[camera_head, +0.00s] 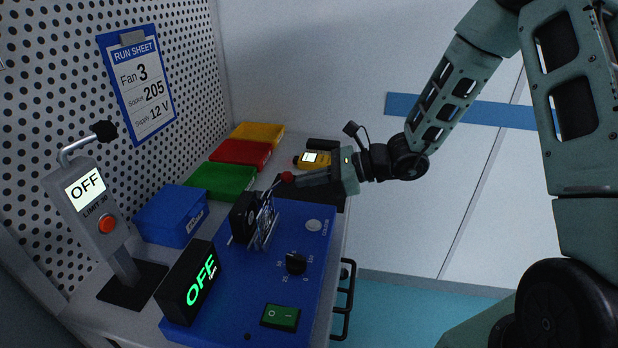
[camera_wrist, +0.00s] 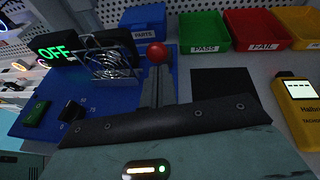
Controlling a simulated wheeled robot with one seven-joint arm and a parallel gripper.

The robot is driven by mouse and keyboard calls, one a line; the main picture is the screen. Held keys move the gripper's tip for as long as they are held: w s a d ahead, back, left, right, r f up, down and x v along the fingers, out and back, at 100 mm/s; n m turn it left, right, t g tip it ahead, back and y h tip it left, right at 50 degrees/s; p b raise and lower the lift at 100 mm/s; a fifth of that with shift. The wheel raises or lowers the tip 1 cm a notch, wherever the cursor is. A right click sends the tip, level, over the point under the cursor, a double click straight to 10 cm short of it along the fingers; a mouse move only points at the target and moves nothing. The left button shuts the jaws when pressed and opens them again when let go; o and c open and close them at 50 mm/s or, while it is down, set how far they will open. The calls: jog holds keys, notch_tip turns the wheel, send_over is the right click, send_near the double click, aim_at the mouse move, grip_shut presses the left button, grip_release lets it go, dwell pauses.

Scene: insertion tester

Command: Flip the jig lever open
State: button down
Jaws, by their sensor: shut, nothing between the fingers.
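The jig (camera_head: 262,222) stands on the blue tester panel (camera_head: 305,245), with a wire guard and dark parts. Its lever ends in a red ball (camera_head: 287,177), and a thin metal rod runs from the ball down toward the jig. The jig's wire guard (camera_wrist: 108,62) and the red ball (camera_wrist: 157,53) also show in the wrist view. My gripper (camera_head: 298,180) is shut and empty, its fingertips right at the ball. In the wrist view the closed fingertips (camera_wrist: 157,72) lie just below the ball; I cannot tell whether they touch it. The lever's lower end is partly hidden.
A black display reading OFF (camera_head: 187,283), a knob (camera_head: 296,263) and a green switch (camera_head: 281,316) are on the panel. Blue (camera_head: 172,215), green (camera_head: 220,181), red (camera_head: 240,152) and yellow (camera_head: 258,134) bins line the back. A yellow meter (camera_head: 313,160) lies beyond my gripper.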

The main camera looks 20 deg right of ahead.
jog(key=shift+r, duration=0.15)
jog(key=p, duration=0.1)
jog(key=r+p, duration=0.1)
jog(key=shift+w+a+r+g+h+p, duration=0.2)
jog(key=shift+a+r+g+h+p, duration=0.1)
jog(key=shift+h, duration=0.1)
jog(key=a+r+g+h+p, duration=0.1)
jog(key=p, duration=0.3)
jog(key=w+a+r+h+p, duration=0.1)
jog(key=r+p, duration=0.1)
jog(key=p, duration=0.3)
jog(key=w+a+r+g+h+p, duration=0.1)
jog(key=h+p, duration=0.1)
jog(key=p, duration=0.2)
jog(key=shift+w+a+r+g, duration=0.15)
jog(key=shift+a+g, duration=0.1)
jog(key=shift+g, duration=0.05)
jog(key=w+a+g+h+p, duration=0.1)
jog(key=w+a+p, duration=0.2)
jog(key=p, duration=0.6)
jog(key=shift+w+a+r+m+h, duration=0.2)
jog(key=shift+w+a+m+h, duration=0.15)
jog(key=shift+a, duration=0.95)
